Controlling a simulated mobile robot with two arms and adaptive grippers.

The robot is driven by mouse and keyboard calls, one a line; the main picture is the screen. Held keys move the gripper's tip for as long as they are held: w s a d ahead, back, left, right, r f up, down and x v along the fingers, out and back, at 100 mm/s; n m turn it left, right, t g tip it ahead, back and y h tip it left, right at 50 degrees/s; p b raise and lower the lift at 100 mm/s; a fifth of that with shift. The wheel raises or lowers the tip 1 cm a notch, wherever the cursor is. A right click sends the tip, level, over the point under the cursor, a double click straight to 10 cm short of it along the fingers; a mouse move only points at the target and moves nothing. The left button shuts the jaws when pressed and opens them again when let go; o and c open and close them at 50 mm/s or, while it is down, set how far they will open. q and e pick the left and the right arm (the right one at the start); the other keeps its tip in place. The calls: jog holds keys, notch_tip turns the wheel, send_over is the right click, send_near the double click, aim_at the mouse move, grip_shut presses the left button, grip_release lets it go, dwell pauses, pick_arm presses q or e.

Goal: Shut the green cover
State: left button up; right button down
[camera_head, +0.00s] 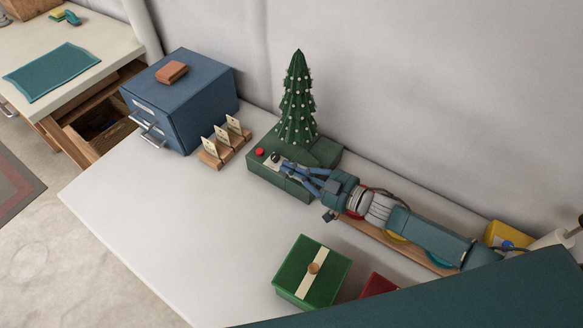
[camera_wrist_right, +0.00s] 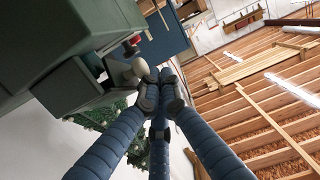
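A second green box-like base (camera_head: 284,186) carries a small decorated tree (camera_head: 297,105), a red button (camera_head: 260,152) and a pale plate with a dark knob. I cannot tell which part is the green cover. My right gripper (camera_head: 298,170) is at the front of this base, close to the plate. In the right wrist view its blue fingers (camera_wrist_right: 160,92) have their tips together beside a pale round knob (camera_wrist_right: 140,68). My left gripper is not in view.
A blue drawer cabinet (camera_head: 190,100) with a brown block on top stands at the back left. A wooden holder with upright cards (camera_head: 222,148) stands beside it. A red object (camera_head: 376,285) lies right of the knobbed box. The front left tabletop is clear.

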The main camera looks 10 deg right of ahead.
jog(key=shift+w+a+f+b, duration=0.15)
jog(key=shift+f+b, duration=0.15)
jog(key=shift+f, duration=0.1)
jog(key=shift+w+a+f+b, duration=0.1)
jog(key=shift+f+b, duration=0.15)
jog(key=shift+f, duration=0.15)
dwell(0.6)
jog(key=v, duration=1.2)
jog(key=w+a, duration=0.2)
jog(key=w, duration=0.1)
jog(key=w+a+r+b, duration=0.1)
jog(key=w+a, duration=0.1)
jog(key=a, duration=0.1)
jog(key=w+a+b, duration=0.1)
jog(key=w+a, duration=0.2)
jog(key=shift+w+a+r, duration=0.25)
jog(key=shift+w+r, duration=0.05)
jog(key=shift+r, duration=0.05)
jog(key=f, duration=0.1)
jog(key=s+d+f, duration=0.1)
jog(key=shift+s+d+f, duration=0.25)
jog(key=shift+f, duration=0.05)
jog(key=shift+s+d+f+p, duration=0.25)
jog(key=shift+p, duration=0.05)
